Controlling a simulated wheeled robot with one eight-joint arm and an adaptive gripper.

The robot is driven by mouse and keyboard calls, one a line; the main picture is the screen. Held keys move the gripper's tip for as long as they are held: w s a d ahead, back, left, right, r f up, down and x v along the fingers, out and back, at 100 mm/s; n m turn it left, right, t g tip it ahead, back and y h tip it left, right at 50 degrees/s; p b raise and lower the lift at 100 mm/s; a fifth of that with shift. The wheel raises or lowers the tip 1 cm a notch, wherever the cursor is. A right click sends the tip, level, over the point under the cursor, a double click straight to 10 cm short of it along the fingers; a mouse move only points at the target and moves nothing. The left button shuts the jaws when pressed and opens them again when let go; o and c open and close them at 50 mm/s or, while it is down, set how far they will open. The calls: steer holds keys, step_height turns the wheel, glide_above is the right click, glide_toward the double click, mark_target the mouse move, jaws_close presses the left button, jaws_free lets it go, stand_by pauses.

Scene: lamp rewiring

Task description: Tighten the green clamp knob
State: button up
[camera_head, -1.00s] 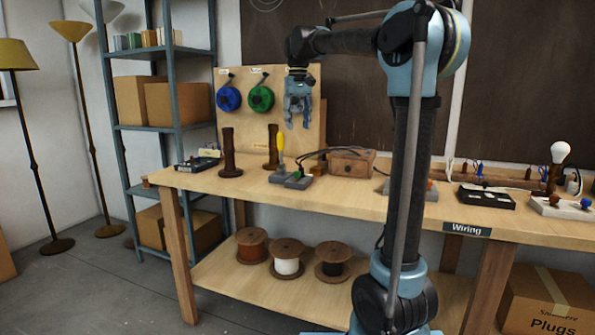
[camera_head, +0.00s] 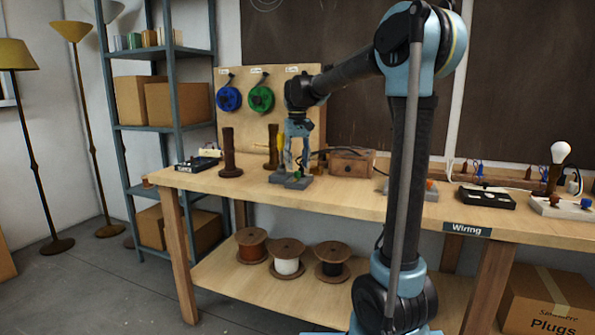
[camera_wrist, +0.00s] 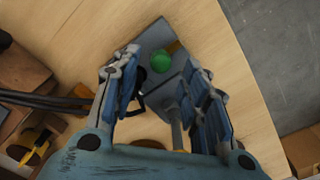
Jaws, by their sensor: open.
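The green clamp knob (camera_wrist: 161,62) sits on a grey clamp block (camera_wrist: 152,40) on the workbench, near its front edge. My gripper (camera_wrist: 167,78) is open and points down over the block, with the knob showing between the two blue fingertips in the wrist view. In the head view, my gripper (camera_head: 296,165) is just above the small grey block (camera_head: 293,181). I cannot tell whether either finger touches the knob.
Dark cables run from a wooden box (camera_head: 352,163) right of the clamp. A dark wooden post (camera_head: 229,155) stands to the left. A pegboard (camera_head: 247,130) with blue and green reels is behind. The bench (camera_head: 345,197) in front is bare.

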mark_target(296, 176)
steer(key=shift+f, duration=1.55)
jaws_close()
